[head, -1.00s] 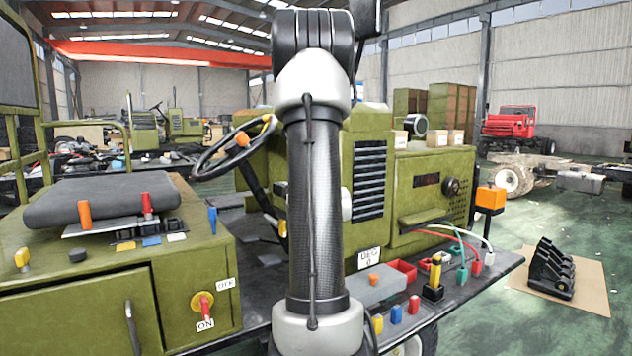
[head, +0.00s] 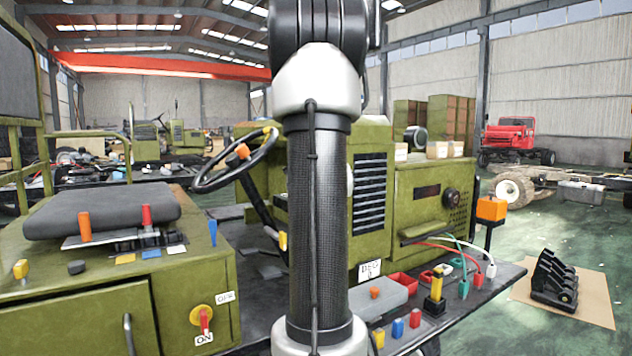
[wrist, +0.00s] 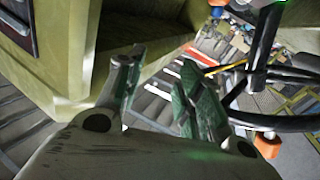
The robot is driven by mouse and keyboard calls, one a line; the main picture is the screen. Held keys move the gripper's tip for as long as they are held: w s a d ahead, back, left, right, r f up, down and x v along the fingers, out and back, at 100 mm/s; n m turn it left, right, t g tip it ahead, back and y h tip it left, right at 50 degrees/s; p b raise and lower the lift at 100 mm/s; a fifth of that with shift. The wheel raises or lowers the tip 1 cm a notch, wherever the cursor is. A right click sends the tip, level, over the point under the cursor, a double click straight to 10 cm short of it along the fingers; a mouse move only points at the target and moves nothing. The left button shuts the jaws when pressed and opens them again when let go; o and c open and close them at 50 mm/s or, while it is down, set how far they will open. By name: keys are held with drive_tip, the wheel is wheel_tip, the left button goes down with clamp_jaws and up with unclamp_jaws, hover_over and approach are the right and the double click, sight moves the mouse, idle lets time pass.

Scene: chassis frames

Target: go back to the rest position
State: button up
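My gripper (wrist: 160,75) shows in the wrist view only. Its two fingers stand apart with nothing visible between them. Beyond the fingers are an olive panel, red and white strips, and a black steering wheel. In the head view my arm stands upright in the middle and runs out of the top of the picture, so its gripper end is out of sight there.
An olive cabinet (head: 80,320) with a grey cushion (head: 105,208) is at left. A steering wheel (head: 236,160) stands behind my arm. An olive engine housing (head: 430,190), an orange box (head: 491,208) and black pedals (head: 553,280) are at right. Green floor is open at right.

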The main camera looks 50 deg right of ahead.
drive_tip(key=shift+r, duration=0.6)
drive_tip(key=s+a+f+n+g+y, duration=0.1)
drive_tip(key=a+f+n+g+y, duration=0.2)
drive_tip(key=a, duration=0.9)
drive_tip(key=a+f+y, duration=0.4)
drive_tip(key=a+y, duration=0.1)
drive_tip(key=a, duration=0.7)
drive_tip(key=s+a+f+n+g+y, duration=0.1)
drive_tip(key=s+a+f+g+y, duration=0.1)
drive_tip(key=s+a, duration=0.5)
drive_tip(key=s+a+f+n+g+y, duration=0.2)
drive_tip(key=s+a+f+g, duration=0.3)
drive_tip(key=s+a, duration=0.3)
drive_tip(key=s+f, duration=0.1)
drive_tip(key=s, duration=0.2)
drive_tip(key=shift+a+f+n, duration=0.2)
drive_tip(key=shift+f+n, duration=0.05)
drive_tip(key=shift+n, duration=0.05)
